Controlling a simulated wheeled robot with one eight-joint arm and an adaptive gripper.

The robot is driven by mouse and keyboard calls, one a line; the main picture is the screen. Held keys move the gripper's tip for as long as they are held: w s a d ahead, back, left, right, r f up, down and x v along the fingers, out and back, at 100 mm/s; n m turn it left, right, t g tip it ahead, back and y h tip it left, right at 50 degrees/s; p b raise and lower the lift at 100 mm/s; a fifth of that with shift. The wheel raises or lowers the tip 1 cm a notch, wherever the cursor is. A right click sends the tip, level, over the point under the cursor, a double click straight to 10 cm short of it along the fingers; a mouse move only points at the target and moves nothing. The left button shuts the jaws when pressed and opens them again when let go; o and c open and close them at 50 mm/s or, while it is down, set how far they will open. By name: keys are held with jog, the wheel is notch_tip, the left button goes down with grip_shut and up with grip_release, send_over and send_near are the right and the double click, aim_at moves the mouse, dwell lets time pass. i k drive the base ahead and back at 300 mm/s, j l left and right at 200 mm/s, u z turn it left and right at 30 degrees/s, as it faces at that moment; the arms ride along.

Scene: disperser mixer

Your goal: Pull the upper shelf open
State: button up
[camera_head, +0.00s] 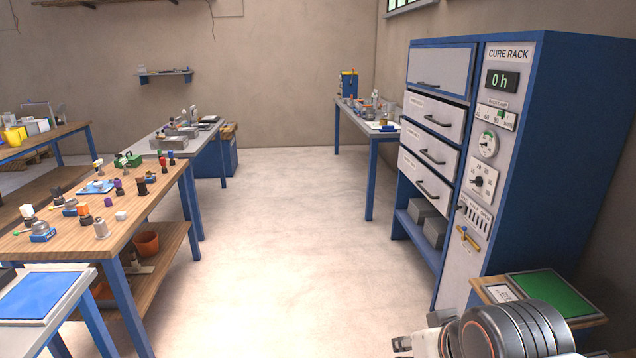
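The blue cure rack (575,150) stands at the right and has a light grey front. Three light drawers with dark bar handles are stacked on its left part. The upper drawer (452,120) sits just below a wide top panel (455,68) with its own handle; the middle drawer (428,148) and lower drawer (426,183) are under it. I cannot tell whether the drawers are fully shut or stand slightly out. My arm shows at the bottom right, low in front of the rack, apart from the drawers. My gripper's fingers are not visible.
The rack's right column carries a "0 h" display (502,81), dials and a yellow lever (468,238). Grey blocks (434,231) lie on its open bottom shelf. A green-topped stand (550,295) is beside my arm. Workbenches line the left; the middle floor (290,230) is clear.

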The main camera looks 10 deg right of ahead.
aim_at(450, 121)
jog(key=i, duration=1.05)
jog(key=i+z, duration=0.1)
jog(key=i, duration=0.95)
jog(key=j, duration=0.1)
